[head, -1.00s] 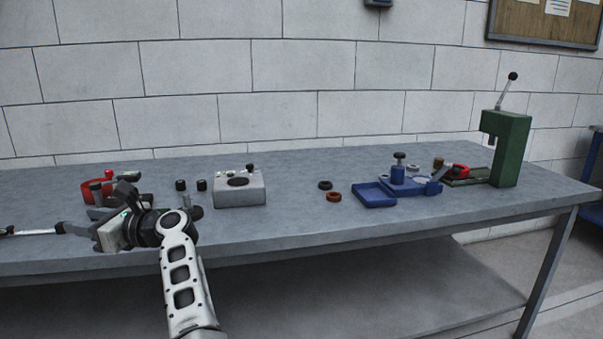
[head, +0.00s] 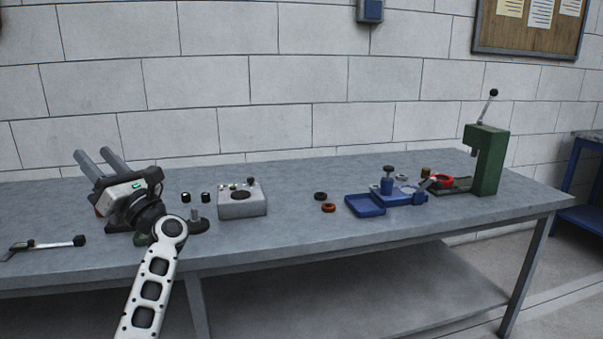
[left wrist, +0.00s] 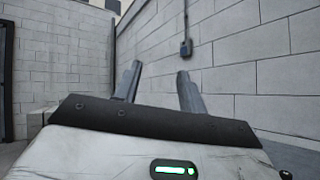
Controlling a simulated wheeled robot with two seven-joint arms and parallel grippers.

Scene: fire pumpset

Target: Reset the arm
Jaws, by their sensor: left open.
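My left gripper (head: 100,163) is at the left of the head view, raised above the grey workbench (head: 290,234). Its two grey fingers point up and away, spread apart with nothing between them. The left wrist view also shows the open fingers (left wrist: 158,88) against the block wall. The gripper and wrist hide most of a red part (head: 98,211) on the bench behind them. My right gripper is not in view.
A grey control box (head: 242,206) stands right of my arm. Rings (head: 328,208), a blue fixture (head: 400,197) and a green press (head: 489,160) are farther right. A dark-ended tool (head: 45,244) lies at the left.

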